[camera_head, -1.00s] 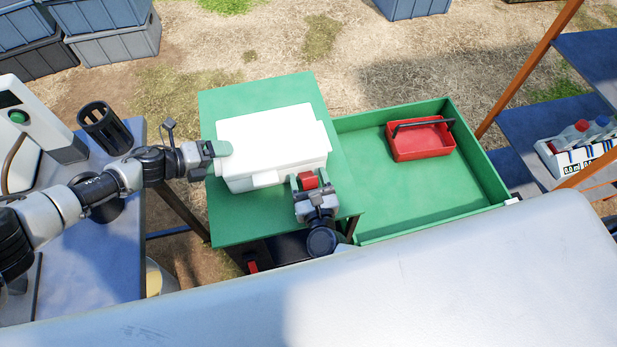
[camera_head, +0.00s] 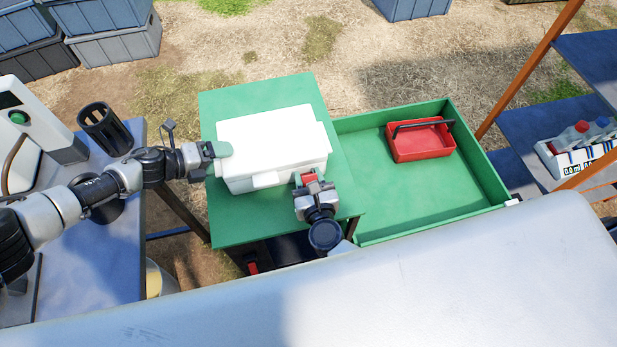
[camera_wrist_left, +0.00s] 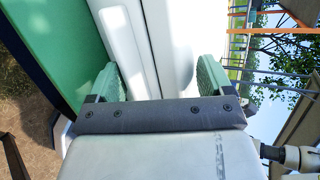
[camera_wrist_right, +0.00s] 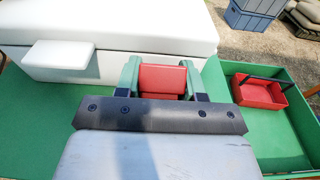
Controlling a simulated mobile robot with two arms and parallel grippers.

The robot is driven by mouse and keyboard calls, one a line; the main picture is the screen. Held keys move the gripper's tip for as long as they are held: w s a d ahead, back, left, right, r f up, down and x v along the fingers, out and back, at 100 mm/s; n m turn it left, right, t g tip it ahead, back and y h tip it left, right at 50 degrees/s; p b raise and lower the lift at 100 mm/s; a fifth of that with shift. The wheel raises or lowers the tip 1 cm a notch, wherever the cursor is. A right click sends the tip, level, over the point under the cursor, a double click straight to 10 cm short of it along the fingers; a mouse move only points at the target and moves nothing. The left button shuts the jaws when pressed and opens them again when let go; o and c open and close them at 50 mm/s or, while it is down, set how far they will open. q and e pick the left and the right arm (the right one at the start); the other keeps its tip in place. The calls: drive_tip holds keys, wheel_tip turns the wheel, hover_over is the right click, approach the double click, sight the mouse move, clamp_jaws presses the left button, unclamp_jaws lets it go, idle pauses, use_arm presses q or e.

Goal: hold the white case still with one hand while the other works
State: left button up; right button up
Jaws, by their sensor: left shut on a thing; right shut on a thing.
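The white case (camera_head: 270,140) lies closed on the green table top (camera_head: 235,228). My left gripper (camera_head: 222,150) is shut on the left end of the case. In the left wrist view its two green fingers (camera_wrist_left: 158,82) stand on either side of the white wall (camera_wrist_left: 165,45). My right gripper (camera_head: 308,178) is at the case's front right corner, shut on a red block-like part (camera_wrist_right: 162,80) between its green fingers. The red part is close beside the case; whether it is attached to it I cannot tell. The case's white latch (camera_wrist_right: 62,54) shows on the front.
A green tray (camera_head: 400,190) to the right holds a red carrier (camera_head: 420,140) with a dark handle. A blue table (camera_head: 95,255) at left bears a black holder (camera_head: 104,128). A blue shelf (camera_head: 545,125) with a bottle rack stands at far right.

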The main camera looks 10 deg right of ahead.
drive_tip(key=shift+f, duration=0.15)
drive_tip(key=o, duration=0.9)
drive_tip(key=shift+s, duration=0.15)
drive_tip(key=s, duration=0.4)
drive_tip(key=s+r, duration=0.1)
drive_tip(key=s, duration=0.3)
drive_tip(key=s+r, duration=0.1)
drive_tip(key=s, duration=0.3)
